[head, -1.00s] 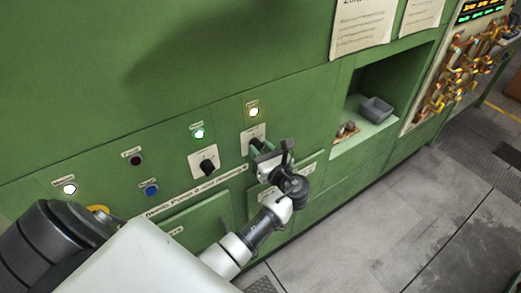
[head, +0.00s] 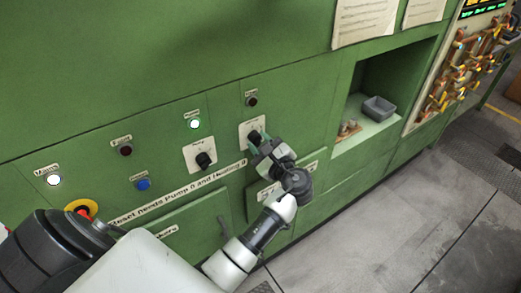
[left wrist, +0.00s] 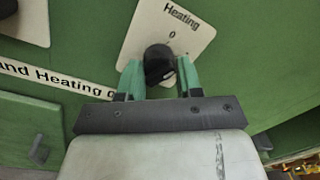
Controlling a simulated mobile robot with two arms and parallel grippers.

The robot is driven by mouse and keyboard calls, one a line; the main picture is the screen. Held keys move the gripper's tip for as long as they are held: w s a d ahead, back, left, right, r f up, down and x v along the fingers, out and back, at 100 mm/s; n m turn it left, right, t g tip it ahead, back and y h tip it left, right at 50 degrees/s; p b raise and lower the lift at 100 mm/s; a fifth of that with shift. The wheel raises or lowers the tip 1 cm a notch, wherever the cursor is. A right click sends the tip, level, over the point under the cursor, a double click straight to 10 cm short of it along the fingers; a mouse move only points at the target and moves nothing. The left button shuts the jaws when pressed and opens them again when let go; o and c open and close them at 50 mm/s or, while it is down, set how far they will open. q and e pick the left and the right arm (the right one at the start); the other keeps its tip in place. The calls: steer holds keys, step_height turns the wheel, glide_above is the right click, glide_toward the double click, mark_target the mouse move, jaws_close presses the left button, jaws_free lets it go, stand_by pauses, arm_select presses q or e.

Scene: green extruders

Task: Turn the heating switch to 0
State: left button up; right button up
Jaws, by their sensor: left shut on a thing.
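The heating switch is a black knob (head: 254,136) on a white plate (head: 245,130) on the green panel. In the left wrist view the knob (left wrist: 158,62) sits below the plate's "Heating" label and "0" mark. My left gripper (head: 260,147) is at the knob, and its green fingers (left wrist: 159,78) stand on either side of it, shut on it. The knob's exact pointing is hard to read. The lamp (head: 251,101) above the switch is dark. My right gripper is not in view.
A second knob (head: 204,160) on a white plate is to the left, under a lit lamp (head: 195,124). A blue button (head: 143,184) and a red-yellow button (head: 82,207) are further left. An open niche with a grey box (head: 378,108) is to the right.

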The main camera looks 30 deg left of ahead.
arm_select(q)
steer(key=shift+f+n+b, duration=0.1)
steer(key=shift+n+b, duration=1.95)
steer(key=shift+n, duration=0.35)
steer(key=o, duration=0.9)
